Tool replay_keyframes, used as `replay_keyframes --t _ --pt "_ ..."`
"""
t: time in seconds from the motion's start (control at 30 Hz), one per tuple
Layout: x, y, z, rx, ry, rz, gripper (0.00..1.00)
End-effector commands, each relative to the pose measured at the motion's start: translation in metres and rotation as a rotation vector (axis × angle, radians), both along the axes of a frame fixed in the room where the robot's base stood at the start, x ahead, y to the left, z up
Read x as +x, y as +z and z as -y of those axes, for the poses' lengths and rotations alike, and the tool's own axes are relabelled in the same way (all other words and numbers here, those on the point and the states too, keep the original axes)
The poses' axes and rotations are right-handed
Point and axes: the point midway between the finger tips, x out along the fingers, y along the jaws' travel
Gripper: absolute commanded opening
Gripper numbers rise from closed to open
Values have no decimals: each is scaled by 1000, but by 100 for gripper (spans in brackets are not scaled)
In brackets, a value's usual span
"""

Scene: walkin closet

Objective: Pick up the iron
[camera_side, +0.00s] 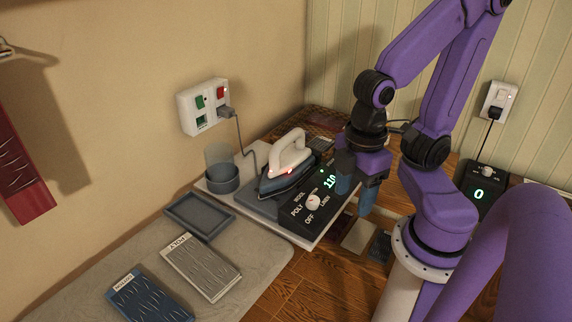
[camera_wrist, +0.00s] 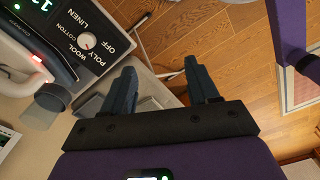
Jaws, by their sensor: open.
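The iron (camera_side: 288,163) has a white handle and a dark blue-grey body with a small red light. It rests on a white board behind a black control box. In the wrist view part of the iron (camera_wrist: 30,55) shows at the upper left, cut off by the frame edge. My gripper (camera_side: 356,196) is open and empty, to the right of the iron and beside the control box. In the wrist view my gripper (camera_wrist: 162,85) has its two blue fingers apart, with nothing between them.
The black control box (camera_side: 318,203) has a dial and lit digits. A cord runs from the iron to the wall outlet (camera_side: 204,106). A grey cup (camera_side: 222,178) stands left of the iron. A grey tray (camera_side: 200,216) and labelled cloth samples (camera_side: 201,267) lie on the grey surface in front.

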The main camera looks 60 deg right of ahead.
Motion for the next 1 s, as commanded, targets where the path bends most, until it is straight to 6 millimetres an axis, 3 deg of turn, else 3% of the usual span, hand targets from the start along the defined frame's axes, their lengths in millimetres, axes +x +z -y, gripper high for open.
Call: replay_keyframes --t 0.27,0.67,1.0 --pt "15 5 -3 0 -123 -2 59" --pt "113 34 6 0 -941 -16 59" --pt "192 59 50 2 -1670 -27 59"
